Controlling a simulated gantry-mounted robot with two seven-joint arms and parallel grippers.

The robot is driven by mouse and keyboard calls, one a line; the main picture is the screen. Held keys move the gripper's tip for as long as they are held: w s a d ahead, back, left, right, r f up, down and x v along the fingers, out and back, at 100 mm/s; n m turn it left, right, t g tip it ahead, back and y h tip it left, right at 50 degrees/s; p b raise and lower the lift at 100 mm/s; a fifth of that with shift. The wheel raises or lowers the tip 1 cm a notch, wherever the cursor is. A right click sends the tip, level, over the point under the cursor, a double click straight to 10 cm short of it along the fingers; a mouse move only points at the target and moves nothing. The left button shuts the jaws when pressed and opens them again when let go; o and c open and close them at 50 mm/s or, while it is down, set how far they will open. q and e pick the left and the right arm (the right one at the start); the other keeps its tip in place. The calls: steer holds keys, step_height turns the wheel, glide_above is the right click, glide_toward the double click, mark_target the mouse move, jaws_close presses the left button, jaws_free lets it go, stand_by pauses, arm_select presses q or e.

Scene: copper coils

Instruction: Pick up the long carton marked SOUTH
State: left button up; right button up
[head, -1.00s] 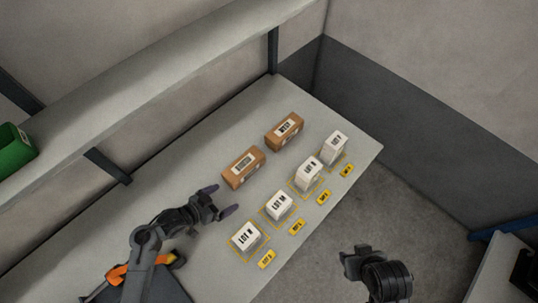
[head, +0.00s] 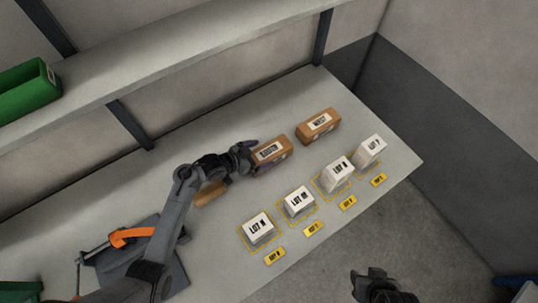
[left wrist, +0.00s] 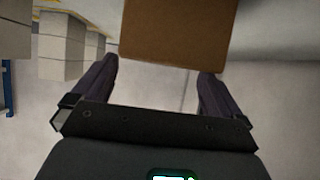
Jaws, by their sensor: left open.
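The long brown carton marked SOUTH (head: 272,149) lies on the grey table, its white label facing up. My left gripper (head: 256,157) is open at the carton's left end, with a finger along its near side. In the left wrist view, a plain brown face of the carton (left wrist: 180,30) shows just beyond the open fingertips (left wrist: 160,68). I cannot tell whether the fingers touch it. A similar carton marked WEST (head: 318,126) lies to its right, apart from it. My right gripper (head: 368,277) hangs at the bottom, away from the cartons; its jaw state is unclear.
Several white LOT boxes (head: 298,201) stand in yellow outlines nearer the table's front edge, with yellow tags before them. A brown object (head: 211,194) is partly hidden by my left arm. A shelf (head: 190,69) with a green bin (head: 28,88) runs behind. An orange-handled tool (head: 130,237) lies left.

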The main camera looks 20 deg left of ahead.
mark_target(269, 151)
arm_select(q)
steer(key=x, duration=0.4)
steer(key=shift+w+d, duration=0.2)
steer(key=shift+w, duration=0.2)
steer(key=c, duration=1.2)
steer(key=shift+c, duration=0.2)
